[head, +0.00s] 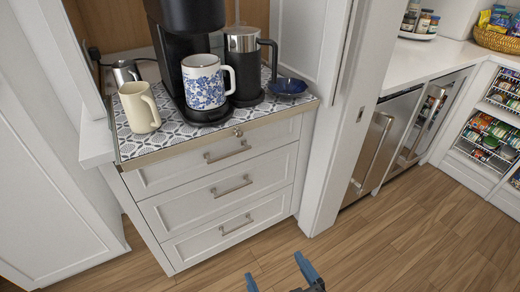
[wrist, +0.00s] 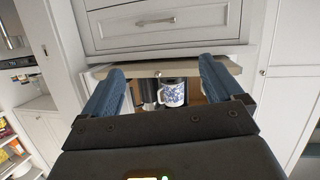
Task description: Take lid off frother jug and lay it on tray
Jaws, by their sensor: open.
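The frother jug (head: 243,68) stands upright at the back right of the patterned pull-out tray (head: 168,141) in the head view. It has a silver upper part, a black lower part and a black handle on its right. Its lid (head: 241,33) appears to sit on top. My gripper (head: 277,270) is open and empty, low in front of the drawers, well apart from the jug. In the wrist view my gripper's blue fingers (wrist: 160,70) are spread wide with nothing between them. Dark shapes beside the mug there are too small to identify surely.
A blue-and-white mug (head: 204,82) stands at the black coffee machine (head: 188,35), left of the jug. A cream mug (head: 139,107) is at the tray's left. A small blue dish (head: 289,87) is at its right.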

